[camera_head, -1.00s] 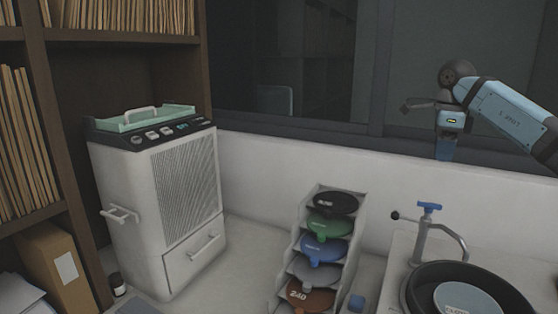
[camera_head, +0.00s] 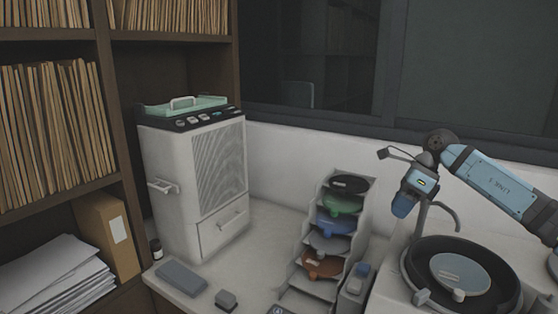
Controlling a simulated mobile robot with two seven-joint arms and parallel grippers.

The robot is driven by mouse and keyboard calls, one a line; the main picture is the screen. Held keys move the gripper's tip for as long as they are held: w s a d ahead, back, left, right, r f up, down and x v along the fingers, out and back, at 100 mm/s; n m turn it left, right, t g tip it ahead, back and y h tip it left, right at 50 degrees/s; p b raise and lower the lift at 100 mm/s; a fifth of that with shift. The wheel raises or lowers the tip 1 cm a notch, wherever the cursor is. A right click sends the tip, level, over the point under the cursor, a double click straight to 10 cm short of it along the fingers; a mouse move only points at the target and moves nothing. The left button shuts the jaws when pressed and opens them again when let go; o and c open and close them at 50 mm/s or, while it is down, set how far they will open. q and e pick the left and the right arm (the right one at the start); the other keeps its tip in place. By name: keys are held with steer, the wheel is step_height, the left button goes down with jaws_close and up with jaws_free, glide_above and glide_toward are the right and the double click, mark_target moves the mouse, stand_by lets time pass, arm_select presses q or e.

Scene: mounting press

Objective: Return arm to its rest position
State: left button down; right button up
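My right arm comes in from the right, with a light-blue link marked with dark lettering. Its gripper (camera_head: 402,207) hangs down and to the left from the wrist, in front of the tap beside the round black grinder bowl (camera_head: 415,262). The gripper's end is small and dark blue, and its fingers cannot be made out separately. I see nothing clearly held in it. A small lit display shows on the wrist housing. My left gripper is out of view.
A white cabinet machine (camera_head: 222,165) with a green tray (camera_head: 190,104) on top stands at the left. A stepped rack (camera_head: 368,200) of coloured discs stands between it and the grinder. Shelves (camera_head: 111,100) fill the left side. A low white wall (camera_head: 285,155) runs behind.

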steer(key=s+a+f+m+t+y, duration=0.1)
steer(key=s+a+f+m+y, duration=0.35)
steer(key=a, duration=0.25)
steer(key=s+a+f+m+t+y+p, duration=0.1)
steer(key=s+a+f+m+t+y, duration=0.15)
steer(key=s+a+f+y, duration=0.35)
steer(key=s+a+f+m+t+y, duration=0.1)
steer(key=s+a+f+m+y, duration=0.25)
steer(key=a, duration=0.45)
arm_select(q)
steer(key=shift+s+a+r+p, duration=0.1)
steer(key=shift+s+r+p, duration=0.1)
steer(key=shift+r+p, duration=0.25)
steer(key=shift+s+a+r+p, duration=0.1)
steer(key=shift+s+r+p, duration=0.1)
steer(key=shift+r, duration=0.45)
arm_select(e)
steer(key=s+d+f+m+t+h, duration=0.2)
steer(key=s+d+f+m+h, duration=0.2)
steer(key=s+f+m, duration=0.4)
steer(key=s+d+f+m+t+h, duration=0.2)
steer(key=s+d+f+m+h, duration=0.2)
steer(key=m, duration=1.1)
steer(key=s+d+f+m+t+h, duration=0.3)
steer(key=s+f+m+h, duration=0.5)
steer(key=s+f+m, duration=0.4)
steer(key=shift+s+d+f, duration=0.4)
steer(key=shift+s+d, duration=0.1)
steer(key=shift+d, duration=0.1)
